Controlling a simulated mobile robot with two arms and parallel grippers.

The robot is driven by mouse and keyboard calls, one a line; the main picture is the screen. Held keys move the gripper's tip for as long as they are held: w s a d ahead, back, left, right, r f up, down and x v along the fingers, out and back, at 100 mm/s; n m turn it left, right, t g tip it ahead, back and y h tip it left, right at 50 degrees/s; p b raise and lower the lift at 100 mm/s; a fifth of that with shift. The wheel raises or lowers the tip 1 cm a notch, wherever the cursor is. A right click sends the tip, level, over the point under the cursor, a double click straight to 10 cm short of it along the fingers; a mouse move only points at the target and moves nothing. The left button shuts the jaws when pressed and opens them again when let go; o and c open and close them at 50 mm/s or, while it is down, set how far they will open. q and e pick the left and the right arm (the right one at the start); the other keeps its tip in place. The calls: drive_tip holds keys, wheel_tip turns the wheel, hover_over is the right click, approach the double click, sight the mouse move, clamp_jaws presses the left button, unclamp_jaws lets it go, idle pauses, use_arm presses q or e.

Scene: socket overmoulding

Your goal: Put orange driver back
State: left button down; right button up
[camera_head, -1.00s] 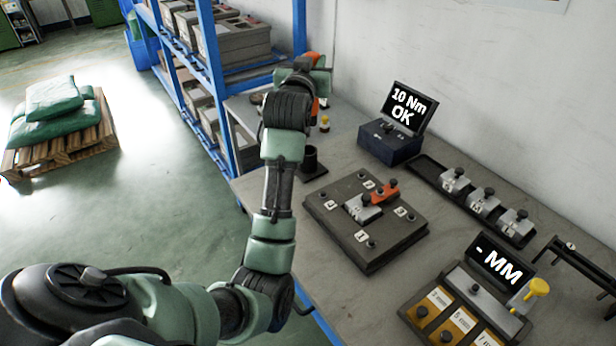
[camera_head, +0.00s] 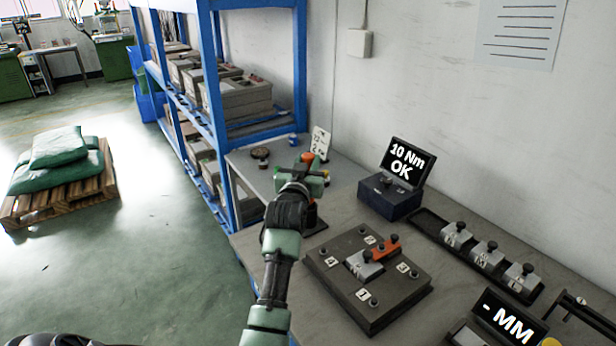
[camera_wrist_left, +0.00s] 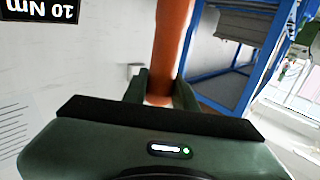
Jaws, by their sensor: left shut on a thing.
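My left gripper (camera_head: 308,174) is shut on the orange driver (camera_head: 307,157), whose orange end sticks up above the jaws. The left wrist view shows the orange handle (camera_wrist_left: 172,45) upright between the two fingers. A dark round cup-like holder (camera_head: 314,224) stands on the bench just below and behind the gripper, partly hidden by my left wrist. The lower part of the driver is mostly hidden, so I cannot tell whether its tip is in the holder. My right gripper is out of view.
A dark fixture plate (camera_head: 340,292) with an orange-red clamp (camera_head: 386,247) lies right of my arm. The "10 Nm OK" display box (camera_head: 390,198) stands behind it. A blue shelf rack (camera_head: 213,90) rises at the left. A small card (camera_head: 320,142) stands at the bench's back.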

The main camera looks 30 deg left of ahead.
use_arm(q)
wheel_tip(320, 180, down, 4)
drive_tip(key=shift+f, duration=0.15)
idle(0.3)
drive_tip(key=c, duration=1.1)
unclamp_jaws()
drive_tip(key=shift+f, duration=0.15)
drive_tip(key=b+v, duration=0.1)
drive_tip(key=v, duration=1.1)
drive_tip(key=shift+d, duration=0.1)
